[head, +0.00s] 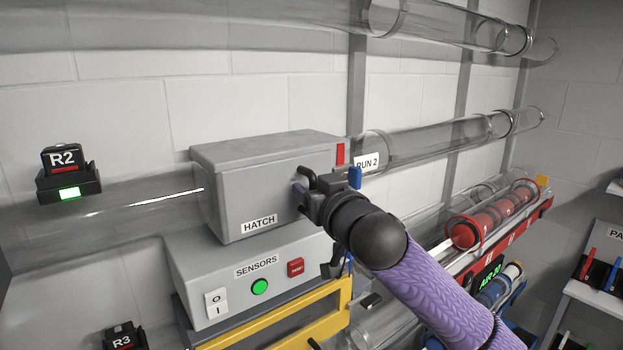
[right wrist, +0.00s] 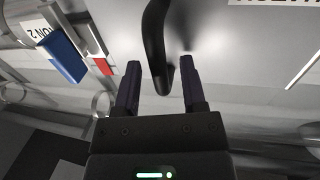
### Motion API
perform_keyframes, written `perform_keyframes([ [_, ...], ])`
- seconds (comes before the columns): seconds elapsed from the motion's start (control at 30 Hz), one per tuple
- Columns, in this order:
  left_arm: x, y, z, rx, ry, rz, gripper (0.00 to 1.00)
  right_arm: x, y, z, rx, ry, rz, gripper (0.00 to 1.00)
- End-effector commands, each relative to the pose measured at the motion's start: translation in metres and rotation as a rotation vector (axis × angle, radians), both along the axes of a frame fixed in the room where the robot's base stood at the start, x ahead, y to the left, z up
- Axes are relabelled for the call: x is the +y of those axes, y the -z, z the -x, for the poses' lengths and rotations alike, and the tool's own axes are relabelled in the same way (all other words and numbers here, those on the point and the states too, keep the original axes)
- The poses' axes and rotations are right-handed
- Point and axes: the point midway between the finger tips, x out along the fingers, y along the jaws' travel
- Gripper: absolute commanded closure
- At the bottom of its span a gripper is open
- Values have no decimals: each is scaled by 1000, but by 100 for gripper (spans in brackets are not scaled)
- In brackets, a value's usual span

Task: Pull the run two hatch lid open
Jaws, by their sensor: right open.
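The run two hatch (head: 228,190) is a grey box on the clear tube, labelled HATCH, with a RUN 2 tag (head: 367,163) at its right. Its lid looks closed. A black curved handle (right wrist: 154,38) stands out from the box. My right gripper (head: 306,192) is at the front right of the box. In the right wrist view my right gripper (right wrist: 160,66) is open, with the handle's end between its two dark fingers and a gap on each side. My gripper and wrist hide part of the handle in the head view. My left gripper is not in view.
A blue tab (head: 355,178) and a red strip (head: 340,154) sit by the box's right end. Below is a SENSORS box (head: 215,270) with a green button, red button and switch, above a yellow frame (head: 290,312). A rack of red carriers (head: 495,215) stands right.

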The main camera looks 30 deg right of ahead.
Motion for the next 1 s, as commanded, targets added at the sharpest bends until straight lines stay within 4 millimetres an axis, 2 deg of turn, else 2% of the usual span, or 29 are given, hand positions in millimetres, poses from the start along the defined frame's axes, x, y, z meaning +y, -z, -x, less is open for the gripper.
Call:
perform_keyframes([
  [0.27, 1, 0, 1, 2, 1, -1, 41, 0, 1, -3, 0, -1, 0, 47],
  [0.5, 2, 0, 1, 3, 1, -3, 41, 0, 1, -3, 0, -1, 0, 98],
  [0.53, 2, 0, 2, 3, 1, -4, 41, 0, 1, -3, 0, -1, 0, 100],
  [1.0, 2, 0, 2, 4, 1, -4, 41, 0, 1, -3, 0, -1, 0, 100],
])
